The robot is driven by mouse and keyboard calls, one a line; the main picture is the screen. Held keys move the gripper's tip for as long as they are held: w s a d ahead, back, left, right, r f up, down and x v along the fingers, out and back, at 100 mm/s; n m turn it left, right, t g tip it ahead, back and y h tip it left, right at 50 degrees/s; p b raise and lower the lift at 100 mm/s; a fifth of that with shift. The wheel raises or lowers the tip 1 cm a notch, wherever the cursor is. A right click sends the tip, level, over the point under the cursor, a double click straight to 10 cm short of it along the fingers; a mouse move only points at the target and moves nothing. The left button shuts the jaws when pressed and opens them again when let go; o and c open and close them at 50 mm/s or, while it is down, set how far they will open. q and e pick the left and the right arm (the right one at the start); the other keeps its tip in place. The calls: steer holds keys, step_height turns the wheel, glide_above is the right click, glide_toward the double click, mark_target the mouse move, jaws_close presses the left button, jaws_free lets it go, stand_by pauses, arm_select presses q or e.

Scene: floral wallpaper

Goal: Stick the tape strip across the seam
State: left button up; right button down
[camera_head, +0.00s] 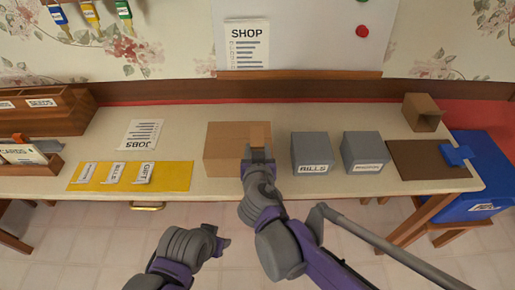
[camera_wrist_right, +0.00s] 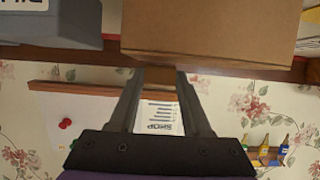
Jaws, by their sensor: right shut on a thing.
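A brown cardboard box (camera_head: 225,158) stands on the table at its middle; its underside or side fills the top of the right wrist view (camera_wrist_right: 215,28). My right gripper (camera_head: 259,154) is at the right part of the box and is shut on the brown tape strip (camera_head: 260,134). The strip also shows between the fingertips in the right wrist view (camera_wrist_right: 160,77), close to the box. Whether it touches the box is unclear, and I cannot make out the seam. My left gripper (camera_head: 224,242) is low in front of the table, away from the box; its jaws are unclear.
Two grey boxes (camera_head: 311,150) (camera_head: 363,148) stand right of the cardboard box. A yellow mat (camera_head: 177,181) with labelled pieces and a jobs sheet (camera_head: 140,134) lie to the left. A brown board (camera_head: 420,160), an open carton (camera_head: 423,113) and a blue bin (camera_head: 478,170) are at right.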

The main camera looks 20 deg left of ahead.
steer(key=shift+f, duration=0.45)
stand_by(0.6)
stand_by(0.4)
jaws_free()
stand_by(0.3)
steer(key=p+v, duration=0.4)
steer(key=v, duration=0.3)
stand_by(0.7)
stand_by(0.4)
